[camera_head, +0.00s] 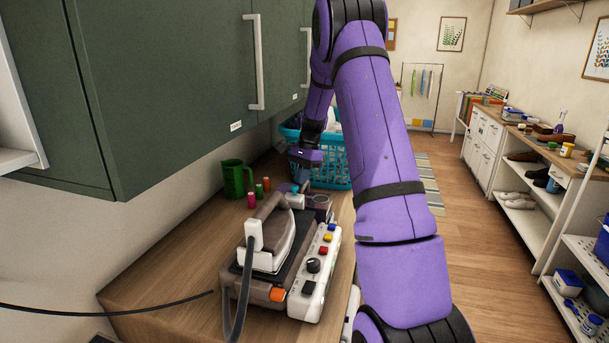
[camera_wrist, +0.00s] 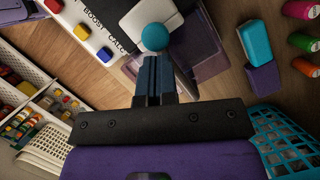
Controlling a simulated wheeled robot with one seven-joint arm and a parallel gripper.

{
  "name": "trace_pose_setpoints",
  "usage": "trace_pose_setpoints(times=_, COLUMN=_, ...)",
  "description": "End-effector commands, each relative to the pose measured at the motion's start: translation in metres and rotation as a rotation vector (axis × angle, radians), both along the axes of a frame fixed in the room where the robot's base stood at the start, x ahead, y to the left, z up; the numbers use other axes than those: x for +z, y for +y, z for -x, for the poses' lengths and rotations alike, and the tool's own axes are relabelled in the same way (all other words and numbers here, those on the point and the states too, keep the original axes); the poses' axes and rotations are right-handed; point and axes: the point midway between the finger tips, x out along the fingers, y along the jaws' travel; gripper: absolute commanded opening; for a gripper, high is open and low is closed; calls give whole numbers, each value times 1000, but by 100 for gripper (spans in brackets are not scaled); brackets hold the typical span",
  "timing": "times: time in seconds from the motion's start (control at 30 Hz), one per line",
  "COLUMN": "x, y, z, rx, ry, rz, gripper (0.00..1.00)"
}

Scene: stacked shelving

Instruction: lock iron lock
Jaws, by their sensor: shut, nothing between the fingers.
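The iron (camera_head: 268,240) rests on its station, sole down on a dark plate, with its handle up. The station's white control panel (camera_head: 318,265) carries coloured buttons and a dark knob, and shows in the wrist view (camera_wrist: 80,28). An orange tab (camera_head: 278,294) sits at the station's near end. A teal ball (camera_wrist: 154,36), perhaps the lock's knob, is right at my fingertips in the wrist view; contact cannot be told. My gripper (camera_wrist: 154,58) is shut and empty, pointing down at the station's far end; in the head view it is partly hidden.
A green mug (camera_head: 235,178) and several thread spools (camera_head: 251,200) stand left of the station. A teal basket (camera_head: 330,160) is close behind my gripper. A green cabinet (camera_head: 180,80) overhangs the counter. The iron's cord (camera_head: 238,300) hangs at the near end.

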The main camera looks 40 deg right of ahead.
Motion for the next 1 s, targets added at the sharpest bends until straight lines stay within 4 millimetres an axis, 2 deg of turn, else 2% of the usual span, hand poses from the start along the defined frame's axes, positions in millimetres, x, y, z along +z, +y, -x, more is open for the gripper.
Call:
trace_pose_setpoints(times=0.27, x=1, y=3, z=1, rx=1, ry=0, rz=0, gripper=0)
trace_pose_setpoints(times=0.57, x=0, y=32, z=19, rx=2, ry=2, rz=-1, gripper=0)
trace_pose_setpoints(times=1.0, x=2, y=31, z=20, rx=0, ry=2, rz=-1, gripper=0)
